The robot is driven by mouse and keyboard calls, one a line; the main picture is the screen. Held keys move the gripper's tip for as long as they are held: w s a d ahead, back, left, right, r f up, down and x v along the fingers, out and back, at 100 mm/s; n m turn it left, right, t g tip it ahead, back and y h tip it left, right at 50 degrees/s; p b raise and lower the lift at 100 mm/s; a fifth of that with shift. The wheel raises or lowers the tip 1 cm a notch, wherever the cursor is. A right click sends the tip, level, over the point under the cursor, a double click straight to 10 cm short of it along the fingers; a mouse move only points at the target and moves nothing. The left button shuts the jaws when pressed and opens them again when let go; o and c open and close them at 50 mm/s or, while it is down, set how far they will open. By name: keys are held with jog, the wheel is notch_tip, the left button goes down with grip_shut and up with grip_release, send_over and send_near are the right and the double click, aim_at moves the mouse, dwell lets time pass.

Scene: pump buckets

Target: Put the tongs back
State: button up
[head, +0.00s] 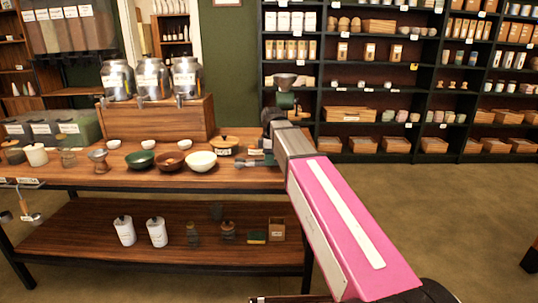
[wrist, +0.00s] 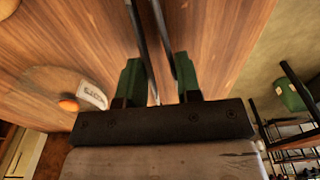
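In the wrist view, my gripper (wrist: 160,85) has two green fingers with the two thin metal arms of the tongs (wrist: 141,35) between them. Each tong arm runs close against a finger, and the gripper looks shut on them. The tongs run out past the top of the view, so their far ends are hidden. Wood tabletop lies behind them. In the head view, my gripper (head: 258,160) is at the right end of the wooden table, just right of a labelled jar with a wooden lid (head: 224,146). The tongs cannot be made out clearly there.
On the table (head: 100,178) are a white bowl (head: 201,161), a brown bowl (head: 170,161), a green bowl (head: 140,159) and steel dispensers (head: 153,77) on a wooden box.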

jog(key=shift+f, duration=0.3)
jog(key=o, duration=1.1)
notch_tip(320, 180, up, 9)
dwell(1.1)
